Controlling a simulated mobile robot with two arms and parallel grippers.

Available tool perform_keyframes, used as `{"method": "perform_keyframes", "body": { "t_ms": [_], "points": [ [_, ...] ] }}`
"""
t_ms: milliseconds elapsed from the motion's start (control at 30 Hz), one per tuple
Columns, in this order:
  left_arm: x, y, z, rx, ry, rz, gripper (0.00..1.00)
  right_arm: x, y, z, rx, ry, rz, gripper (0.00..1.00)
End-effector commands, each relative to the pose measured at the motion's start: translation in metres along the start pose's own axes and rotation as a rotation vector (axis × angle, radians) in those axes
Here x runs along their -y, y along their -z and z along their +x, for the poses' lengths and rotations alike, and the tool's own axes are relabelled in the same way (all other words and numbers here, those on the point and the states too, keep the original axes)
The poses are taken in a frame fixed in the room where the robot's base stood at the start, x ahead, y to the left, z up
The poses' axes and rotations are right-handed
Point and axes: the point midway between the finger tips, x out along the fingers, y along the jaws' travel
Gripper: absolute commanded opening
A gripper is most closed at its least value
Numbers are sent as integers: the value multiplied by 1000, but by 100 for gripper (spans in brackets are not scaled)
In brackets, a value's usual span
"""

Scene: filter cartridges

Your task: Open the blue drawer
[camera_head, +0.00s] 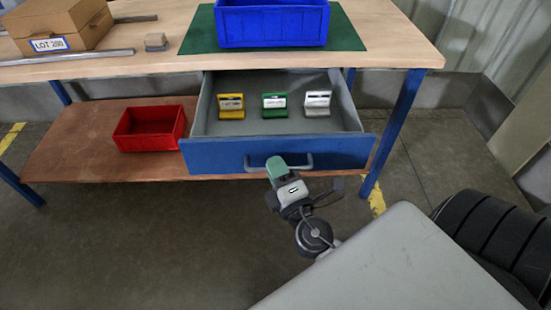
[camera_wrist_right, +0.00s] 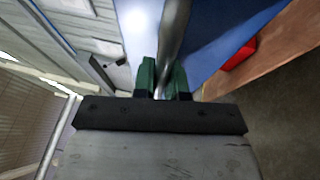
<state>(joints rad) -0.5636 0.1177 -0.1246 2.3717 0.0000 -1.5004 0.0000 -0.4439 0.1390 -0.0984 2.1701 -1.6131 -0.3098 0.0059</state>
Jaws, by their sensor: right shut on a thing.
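The blue drawer (camera_head: 225,155) under the workbench stands pulled out, its grey inside showing. Three small blocks sit in it: yellow (camera_head: 231,106), green (camera_head: 274,105) and white (camera_head: 317,103). My right gripper (camera_head: 277,167) is at the drawer's metal bar handle (camera_head: 303,164), toward the handle's left part. In the right wrist view its green fingers (camera_wrist_right: 163,80) are shut on the handle bar (camera_wrist_right: 174,35), which runs between them. My left gripper is not in view.
A blue bin (camera_head: 272,27) stands on a green mat (camera_head: 200,37) on the bench top. A red bin (camera_head: 150,128) sits on the lower shelf left of the drawer. A cardboard box (camera_head: 58,22) is at the back left. The floor before the bench is clear at left.

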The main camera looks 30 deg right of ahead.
Motion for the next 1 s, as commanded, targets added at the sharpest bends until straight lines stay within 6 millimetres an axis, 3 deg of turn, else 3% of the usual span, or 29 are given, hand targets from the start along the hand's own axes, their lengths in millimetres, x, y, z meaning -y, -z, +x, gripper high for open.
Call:
{"method": "perform_keyframes", "body": {
  "t_ms": [467, 500, 667, 1000],
  "points": [
    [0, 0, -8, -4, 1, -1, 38, -1, 2, -6, 0, 1, 0, 0],
    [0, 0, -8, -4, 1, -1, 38, -1, 2, -6, 0, 1, 0, 14],
    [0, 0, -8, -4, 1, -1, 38, -1, 2, -5, 0, 1, 0, 36],
    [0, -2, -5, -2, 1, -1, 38, 1, 2, -10, -1, 1, -1, 36]
  ]
}}
